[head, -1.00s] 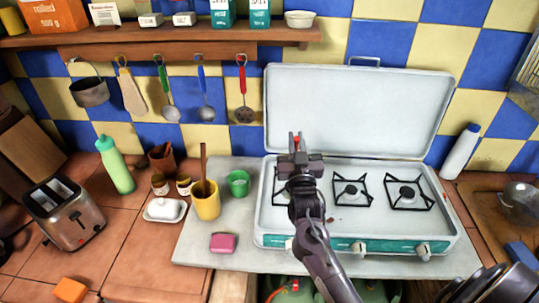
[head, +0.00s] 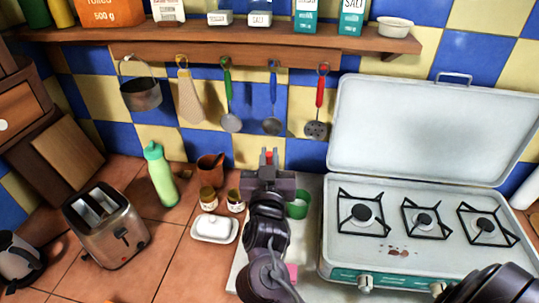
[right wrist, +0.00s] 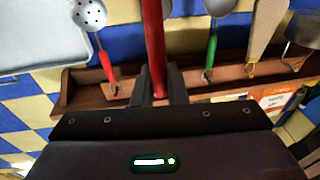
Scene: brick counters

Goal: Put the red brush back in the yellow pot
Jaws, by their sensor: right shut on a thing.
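My right gripper (head: 268,158) is shut on the red brush. In the head view only a small red bit of the brush (head: 269,154) shows between the fingertips. In the right wrist view the red brush (right wrist: 154,45) runs as a long red shaft between the two fingers (right wrist: 158,85). The gripper is above the counter, left of the stove and near the green cup. The yellow pot cannot be seen now; my right arm covers the area left of the green cup. My left gripper is not in view.
The green cup (head: 299,206) stands right of my arm, and the stove (head: 345,252) with its raised lid is further right. Two small jars (head: 208,200), a butter dish (head: 214,230), a brown jug (head: 211,167) and a toaster (head: 107,228) stand left. Utensils hang behind.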

